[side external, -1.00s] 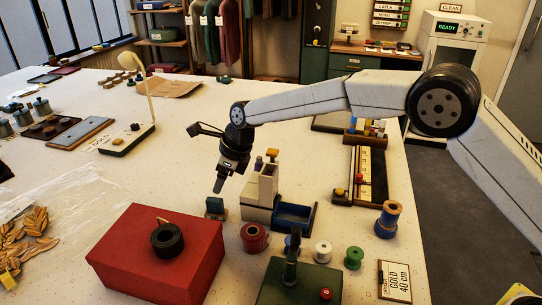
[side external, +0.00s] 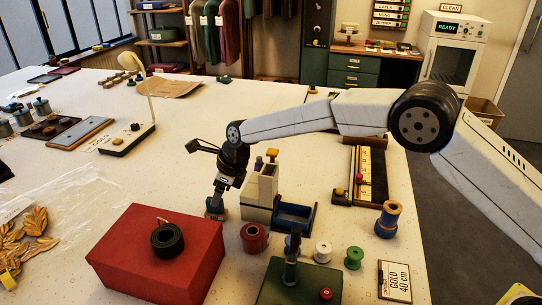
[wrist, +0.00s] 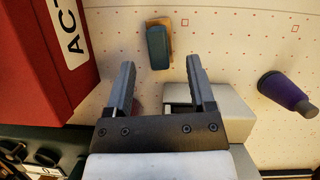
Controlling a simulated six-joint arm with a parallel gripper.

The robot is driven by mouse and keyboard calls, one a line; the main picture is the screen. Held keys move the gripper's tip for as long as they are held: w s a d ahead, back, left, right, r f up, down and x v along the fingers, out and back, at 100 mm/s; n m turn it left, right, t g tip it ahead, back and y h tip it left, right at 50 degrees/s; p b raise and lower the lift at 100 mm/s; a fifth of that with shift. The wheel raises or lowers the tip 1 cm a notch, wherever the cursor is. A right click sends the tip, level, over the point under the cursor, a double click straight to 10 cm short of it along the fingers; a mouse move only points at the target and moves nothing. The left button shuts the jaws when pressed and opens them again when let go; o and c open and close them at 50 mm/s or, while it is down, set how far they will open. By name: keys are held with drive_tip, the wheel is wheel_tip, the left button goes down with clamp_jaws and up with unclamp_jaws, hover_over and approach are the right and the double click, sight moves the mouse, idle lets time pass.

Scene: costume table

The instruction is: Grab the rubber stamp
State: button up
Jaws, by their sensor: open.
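A small dark teal block on a tan base, which looks like the rubber stamp (side external: 214,214), stands on the white tabletop behind the red box. In the wrist view the stamp (wrist: 158,46) lies just beyond the fingertips, roughly in line with the gap between them. My gripper (side external: 217,202) points down over the stamp and partly hides it in the side view. In the wrist view my gripper (wrist: 161,64) is open, with nothing between its fingers. I cannot tell whether a fingertip touches the stamp.
A red box (side external: 128,240) with a black tape roll (side external: 167,239) stands in front. A purple-handled item (wrist: 285,94) is at the wrist view's right. A red spool (side external: 253,238) is nearby.

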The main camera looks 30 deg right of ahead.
drive_tip(key=shift+x, duration=2.45)
drive_tip(key=shift+s, duration=0.15)
clamp_jaws()
drive_tip(key=shift+r, duration=1.6)
drive_tip(key=s+d+r, duration=0.5)
drive_tip(key=s+r, duration=0.4)
drive_tip(key=s, duration=0.4)
drive_tip(key=shift+d+r, duration=0.25)
drive_tip(key=shift+r, duration=0.1)
